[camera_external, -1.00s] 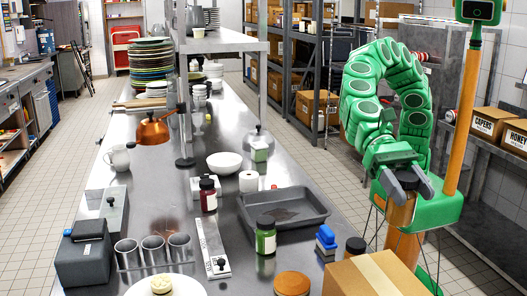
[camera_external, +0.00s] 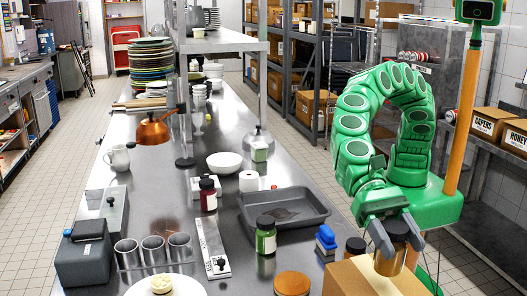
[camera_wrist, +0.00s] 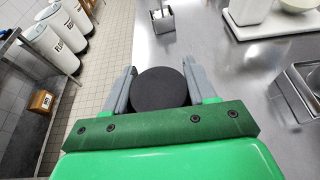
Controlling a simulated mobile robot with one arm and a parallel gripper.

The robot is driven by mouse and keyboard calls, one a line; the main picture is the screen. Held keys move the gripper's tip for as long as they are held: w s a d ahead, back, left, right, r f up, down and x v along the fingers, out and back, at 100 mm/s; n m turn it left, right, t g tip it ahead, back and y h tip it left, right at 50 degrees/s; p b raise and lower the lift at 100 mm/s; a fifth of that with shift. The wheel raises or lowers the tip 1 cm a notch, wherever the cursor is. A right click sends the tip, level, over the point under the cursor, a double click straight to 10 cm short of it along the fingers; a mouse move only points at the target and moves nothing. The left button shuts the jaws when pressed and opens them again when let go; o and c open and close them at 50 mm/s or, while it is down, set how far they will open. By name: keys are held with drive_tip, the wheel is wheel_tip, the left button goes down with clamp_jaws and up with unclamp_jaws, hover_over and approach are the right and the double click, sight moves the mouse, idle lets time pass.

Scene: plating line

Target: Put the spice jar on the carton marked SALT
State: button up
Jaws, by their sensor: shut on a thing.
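My gripper (camera_external: 393,229) is shut on a jar with a dark lid and a brownish body (camera_external: 390,260). In the wrist view the round black lid (camera_wrist: 160,88) sits between the two grey fingers of my gripper (camera_wrist: 160,92). The jar is upright in front of or over a brown carton (camera_external: 345,280) with a pale tape strip at the bottom right of the outside view. I cannot tell whether the jar's base touches the carton. No marking shows on this carton, and no SALT label is readable in either view.
Another dark-lidded jar (camera_external: 356,246) stands close behind the carton. Near it are a blue-topped object (camera_external: 326,238), a green jar (camera_external: 266,236) and a grey tray (camera_external: 318,208). Cartons marked CAPERS (camera_external: 486,124) and HONEY (camera_external: 516,138) stand on the right shelf.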

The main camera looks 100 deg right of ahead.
sight(398, 262)
drive_tip(key=shift+w+a+f, duration=0.15)
drive_tip(key=shift+a+f, duration=0.05)
drive_tip(key=shift+f, duration=1.55)
drive_tip(key=o, duration=1.2)
drive_tip(key=shift+f, duration=0.1)
drive_tip(key=shift+d+r, duration=0.25)
drive_tip(key=shift+d, duration=0.15)
drive_tip(key=v, duration=1.1)
drive_tip(key=shift+d, duration=0.15)
